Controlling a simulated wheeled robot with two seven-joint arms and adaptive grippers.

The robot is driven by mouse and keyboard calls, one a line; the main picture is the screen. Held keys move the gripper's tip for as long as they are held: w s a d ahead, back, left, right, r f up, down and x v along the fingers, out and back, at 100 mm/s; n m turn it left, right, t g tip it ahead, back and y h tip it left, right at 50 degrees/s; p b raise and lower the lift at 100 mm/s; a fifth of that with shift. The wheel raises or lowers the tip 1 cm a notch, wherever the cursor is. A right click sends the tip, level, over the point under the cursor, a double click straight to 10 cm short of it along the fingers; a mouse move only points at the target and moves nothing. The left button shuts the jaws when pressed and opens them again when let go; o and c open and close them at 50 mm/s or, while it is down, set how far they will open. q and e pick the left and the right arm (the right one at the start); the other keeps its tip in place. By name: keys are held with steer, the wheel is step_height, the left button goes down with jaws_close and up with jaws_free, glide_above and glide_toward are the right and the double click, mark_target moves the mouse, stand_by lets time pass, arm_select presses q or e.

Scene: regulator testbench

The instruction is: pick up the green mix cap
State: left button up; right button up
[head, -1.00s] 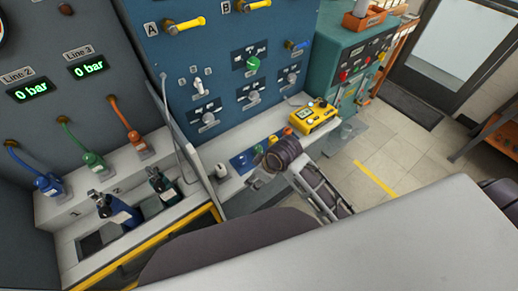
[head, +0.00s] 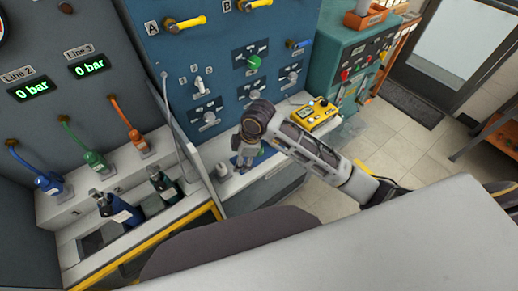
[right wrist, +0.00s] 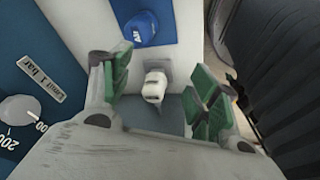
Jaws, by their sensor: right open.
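I cannot make out a green mix cap in either current view; my right arm covers part of the pale shelf (head: 285,190) in the head view. My right gripper (head: 244,165) points down over that shelf. In the right wrist view its green-padded fingers (right wrist: 160,88) are spread apart, with nothing held. A small white fitting (right wrist: 155,86) shows between and beyond the fingers. A blue cap marked AIR (right wrist: 142,27) lies beyond them, near the top of that view. My left gripper is not in view.
A blue panel with a green knob (head: 254,62) and several grey knobs rises behind the shelf. A yellow device (head: 315,114) sits at the shelf's right. A small white object (head: 222,171) stands left of the gripper. Dark bottles (head: 162,186) stand further left.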

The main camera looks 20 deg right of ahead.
steer(key=w+d+r+n+g+h, duration=0.1)
steer(key=w+d+r+n+h, duration=0.1)
steer(key=w+d+r+n, duration=0.3)
steer(key=shift+w+d+r+n+g+h, duration=0.35)
steer(key=shift+w+d+r, duration=0.6)
steer(key=shift+d, duration=0.75)
steer(key=shift+f, duration=0.2)
steer(key=shift+f, duration=4.15)
steer(key=shift+f, duration=0.15)
steer(key=shift+d+f+p, duration=0.1)
steer(key=shift+f+p, duration=0.4)
steer(key=shift+f, duration=2)
